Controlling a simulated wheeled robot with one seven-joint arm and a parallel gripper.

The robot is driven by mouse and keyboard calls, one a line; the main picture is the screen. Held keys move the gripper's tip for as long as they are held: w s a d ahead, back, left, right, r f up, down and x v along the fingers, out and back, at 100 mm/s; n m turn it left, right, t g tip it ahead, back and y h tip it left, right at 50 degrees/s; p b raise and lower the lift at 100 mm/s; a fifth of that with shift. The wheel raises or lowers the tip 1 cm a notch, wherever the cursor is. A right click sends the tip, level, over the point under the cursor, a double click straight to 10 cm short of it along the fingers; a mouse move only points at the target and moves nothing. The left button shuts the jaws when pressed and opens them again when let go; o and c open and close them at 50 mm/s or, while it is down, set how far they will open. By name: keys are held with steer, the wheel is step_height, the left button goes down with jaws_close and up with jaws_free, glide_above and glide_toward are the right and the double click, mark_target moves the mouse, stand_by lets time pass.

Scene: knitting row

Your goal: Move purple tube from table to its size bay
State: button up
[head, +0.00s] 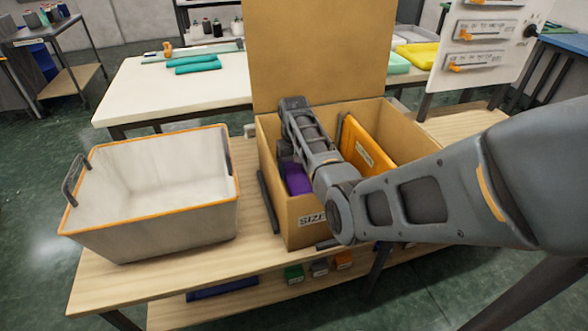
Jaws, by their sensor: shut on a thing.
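The purple tube (298,180) shows in part inside the left part of a cardboard box (292,228) in the head view. My gripper (286,155) reaches down into that left bay and is shut on the purple tube. My wrist and forearm hide much of the tube and the fingertips. I cannot tell whether the tube touches the box floor. An orange divider (368,156) with a white label stands in the box to the right of my gripper. A label starting with "SIZE" (312,220) is on the box's front, partly covered by my arm.
An empty white bin (152,221) with an orange rim stands left of the box on the wooden table (112,285). The box's tall back flap (318,50) stands upright. Behind is a white table (128,93) with teal folded cloths (196,65).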

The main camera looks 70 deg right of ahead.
mark_target(294, 172)
steer(key=shift+f, duration=0.1)
steer(key=shift+f, duration=0.35)
steer(key=shift+f+b, duration=0.1)
steer(key=shift+b, duration=0.2)
steer(key=o, duration=1)
step_height(294, 172, up, 13)
steer(key=shift+r+p, duration=0.1)
steer(key=shift+p, duration=0.2)
